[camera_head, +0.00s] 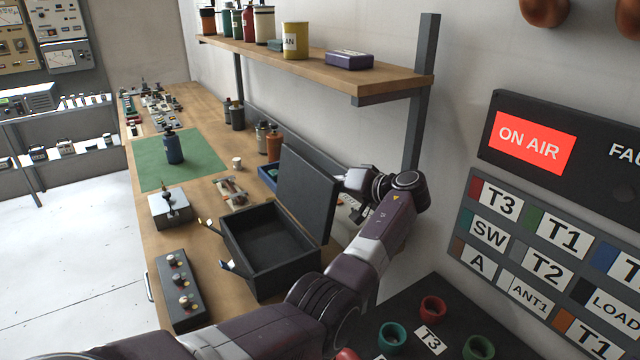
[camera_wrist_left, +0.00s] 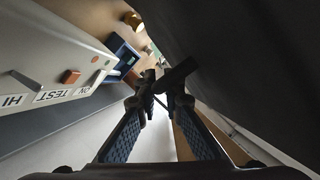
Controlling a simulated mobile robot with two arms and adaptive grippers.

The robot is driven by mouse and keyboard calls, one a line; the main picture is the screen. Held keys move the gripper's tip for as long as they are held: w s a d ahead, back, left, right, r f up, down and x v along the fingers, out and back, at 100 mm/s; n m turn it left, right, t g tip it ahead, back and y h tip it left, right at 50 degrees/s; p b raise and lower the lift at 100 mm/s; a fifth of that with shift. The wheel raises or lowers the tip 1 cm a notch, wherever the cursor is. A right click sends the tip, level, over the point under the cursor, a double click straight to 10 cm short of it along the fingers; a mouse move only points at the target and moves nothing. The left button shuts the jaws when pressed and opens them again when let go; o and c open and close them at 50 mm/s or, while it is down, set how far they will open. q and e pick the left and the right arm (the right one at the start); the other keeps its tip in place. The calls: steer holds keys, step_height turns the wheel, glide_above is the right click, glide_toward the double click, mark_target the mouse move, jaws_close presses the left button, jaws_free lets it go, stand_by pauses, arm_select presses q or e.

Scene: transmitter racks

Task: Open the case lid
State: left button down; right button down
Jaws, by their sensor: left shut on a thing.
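The dark case (camera_head: 258,279) stands on the wooden bench with its empty-looking dark inside visible. Its lid (camera_head: 306,190) stands up, roughly upright, along the right side of the case. Two metal latches (camera_head: 233,268) stick out from the case's left side. My left gripper (camera_head: 348,196) is at the lid's right side, partly hidden by it. In the left wrist view its fingers (camera_wrist_left: 163,88) are nearly together, shut on the lid at its dark edge; the lid (camera_wrist_left: 250,55) fills the upper right. The exact contact is hard to see. My right gripper is not in view.
A dark box with knobs (camera_head: 178,285) and a grey switch box (camera_head: 170,209) stand left of the case. A blue tray (camera_head: 267,176) is behind it. A shelf (camera_head: 330,62) overhangs the wall side.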

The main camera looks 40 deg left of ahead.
arm_select(q)
steer(key=c, duration=2.3)
jaws_free()
steer(key=shift+d, duration=0.1)
steer(key=v, duration=1.2)
steer(key=shift+r, duration=0.1)
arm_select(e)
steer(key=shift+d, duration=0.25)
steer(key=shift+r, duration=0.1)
